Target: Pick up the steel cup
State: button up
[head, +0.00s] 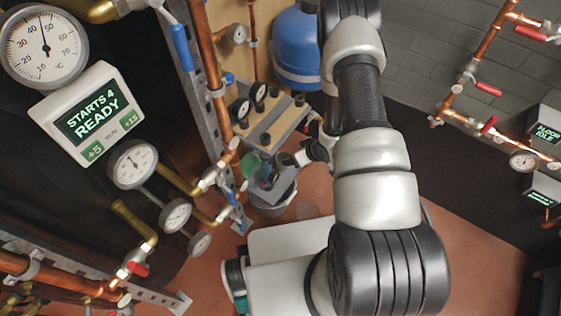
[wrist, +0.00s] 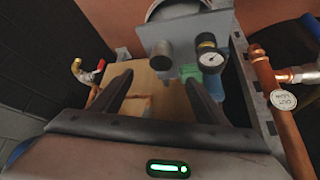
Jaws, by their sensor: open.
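My gripper (wrist: 158,82) is open in the wrist view, with its two dark fingers apart and nothing seen held between them. Beyond the fingers is a tan board-like surface. I cannot pick out the steel cup with certainty. A short dark grey cylinder (wrist: 160,55) on a grey plate shows just ahead of the fingertips, but I cannot tell whether it is a cup.
A copper pipe (wrist: 272,82) rises at the right. A blue tank (head: 300,48) stands behind the shelf unit (head: 282,112).

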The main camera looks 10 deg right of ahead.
jog(key=b, duration=0.3)
send_near(280, 159)
jog(key=shift+s+d+f, duration=0.15)
jog(key=shift+s+f, duration=0.05)
jog(key=shift+f, duration=0.15)
jog(key=b+x, duration=0.1)
jog(key=x, duration=0.1)
jog(key=b+x, duration=0.1)
jog(key=x, duration=0.2)
jog(key=shift+w+a+f, duration=0.1)
jog(key=shift+w+a, duration=0.2)
jog(key=c, duration=1.1)
